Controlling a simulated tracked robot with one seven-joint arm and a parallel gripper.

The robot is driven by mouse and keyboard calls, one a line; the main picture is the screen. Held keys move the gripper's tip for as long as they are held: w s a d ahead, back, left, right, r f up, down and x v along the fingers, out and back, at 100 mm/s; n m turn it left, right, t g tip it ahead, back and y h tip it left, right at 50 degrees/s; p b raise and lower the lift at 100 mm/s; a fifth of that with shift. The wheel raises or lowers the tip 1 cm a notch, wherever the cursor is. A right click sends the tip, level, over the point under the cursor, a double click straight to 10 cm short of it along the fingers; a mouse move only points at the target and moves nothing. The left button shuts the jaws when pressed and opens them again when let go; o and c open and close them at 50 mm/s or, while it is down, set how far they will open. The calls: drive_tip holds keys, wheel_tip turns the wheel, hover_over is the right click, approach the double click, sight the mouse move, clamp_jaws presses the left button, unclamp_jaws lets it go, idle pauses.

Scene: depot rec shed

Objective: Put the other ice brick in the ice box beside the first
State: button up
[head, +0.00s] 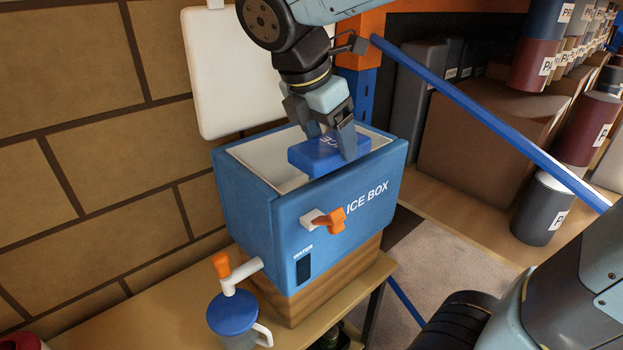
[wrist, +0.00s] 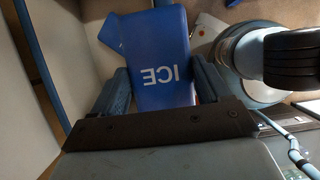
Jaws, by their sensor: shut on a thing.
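The ice box (head: 350,215) is a blue box with white inner walls and an open top, standing on a wooden block. My gripper (head: 330,138) is over its opening, shut on a blue ice brick (head: 318,158). The brick is at about rim height, close to the front wall; I cannot tell how far it is inside. In the wrist view the brick (wrist: 165,50) lies between both fingers with its ICE lettering facing me. A smaller blue patch (wrist: 112,32) shows beside it; I cannot tell whether this is the first brick. The box floor is hidden in the head view.
A white raised lid panel (head: 232,75) stands behind the box. An orange-handled tap (head: 325,219) sticks out of its front. A blue-lidded jug (head: 232,315) stands below another tap. A blue pole (head: 490,125) slants across the right, before shelves with labelled cans.

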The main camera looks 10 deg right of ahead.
sight(316, 137)
drive_tip(key=w+f, duration=0.2)
drive_tip(key=w, duration=0.1)
drive_tip(key=w+a+f, duration=0.1)
drive_tip(key=w+f, duration=0.2)
drive_tip(key=w, duration=0.1)
drive_tip(key=w+f, duration=0.3)
drive_tip(key=w, duration=0.1)
drive_tip(key=shift+w+a+f, duration=0.15)
drive_tip(key=shift+w, duration=0.05)
drive_tip(key=shift+w+f, duration=0.45)
drive_tip(key=shift+f, duration=1.55)
drive_tip(key=shift+f, duration=0.4)
drive_tip(key=o, duration=1.3)
drive_tip(key=shift+c, duration=0.2)
